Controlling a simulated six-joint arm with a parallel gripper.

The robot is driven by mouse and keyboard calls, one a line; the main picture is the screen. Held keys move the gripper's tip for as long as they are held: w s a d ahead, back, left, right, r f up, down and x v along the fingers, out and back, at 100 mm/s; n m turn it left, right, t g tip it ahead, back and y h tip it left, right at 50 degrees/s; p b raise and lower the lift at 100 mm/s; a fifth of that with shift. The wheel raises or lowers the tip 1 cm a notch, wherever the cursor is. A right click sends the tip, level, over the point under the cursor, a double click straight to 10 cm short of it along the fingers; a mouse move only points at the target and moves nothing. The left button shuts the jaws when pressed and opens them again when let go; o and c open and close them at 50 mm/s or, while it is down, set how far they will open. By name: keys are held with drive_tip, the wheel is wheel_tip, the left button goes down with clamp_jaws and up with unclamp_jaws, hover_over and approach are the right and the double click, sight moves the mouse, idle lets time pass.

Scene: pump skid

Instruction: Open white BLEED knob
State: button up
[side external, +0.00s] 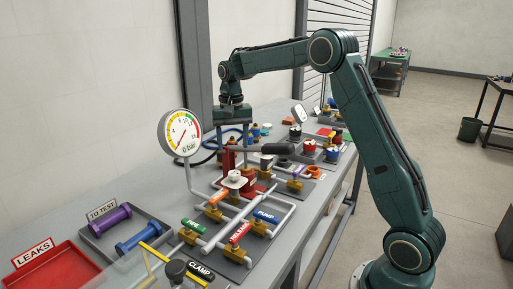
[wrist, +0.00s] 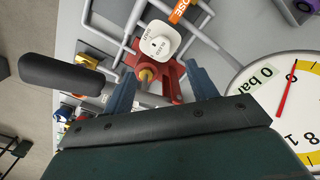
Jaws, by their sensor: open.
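The white knob (side external: 235,179) stands on the pipework at the middle of the skid. In the wrist view the white knob (wrist: 158,41) has small dark lettering on its face, too small to read surely. A red bracket (wrist: 172,76) and a brass stem show beside it. My gripper (side external: 234,146) points down above the pipework, higher than the white knob and apart from it. In the wrist view my gripper (wrist: 160,85) has its two fingers spread, with nothing held between them; the white knob lies beyond the fingertips.
A round gauge (side external: 180,134) reading 0 bar stands left of my gripper. A black handle (side external: 278,148) juts out at its right. A grey tray (side external: 152,256) and red LEAKS tray (side external: 48,272) are at left.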

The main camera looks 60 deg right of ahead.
sight(234, 172)
wheel_tip(234, 172, down, 10)
drive_tip(key=shift+r, duration=0.15)
idle(0.3)
drive_tip(key=c, duration=1)
